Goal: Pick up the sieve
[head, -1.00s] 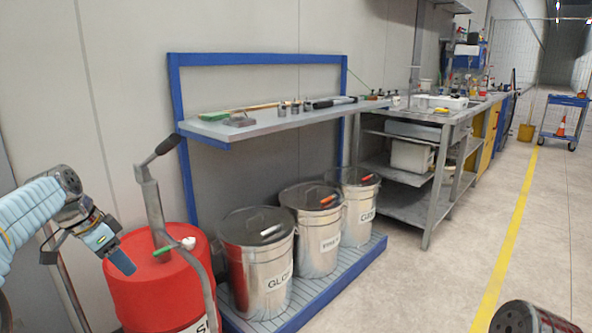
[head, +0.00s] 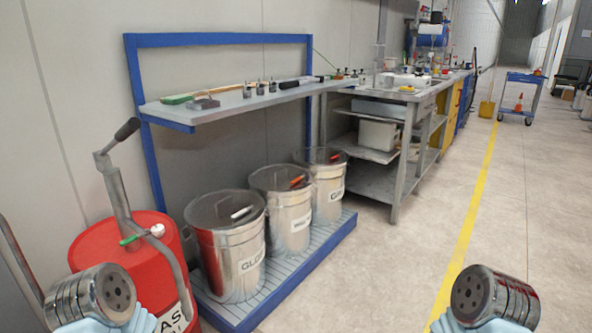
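I cannot make out a sieve for sure in the head view. Small items lie on the grey shelf (head: 225,108): a green-ended brush (head: 180,99), a dark grey block (head: 203,104), several small metal weights or cups (head: 260,89) and a dark-handled tool (head: 300,82). They are too small to tell apart well. Metal round ends of my arms show at the bottom left and bottom right, with light blue sleeves. No gripper fingers are visible.
A red drum (head: 125,250) with a hand pump stands at left. A cluttered grey workbench (head: 405,95) is behind. The floor at right, with a yellow line (head: 470,215), is free.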

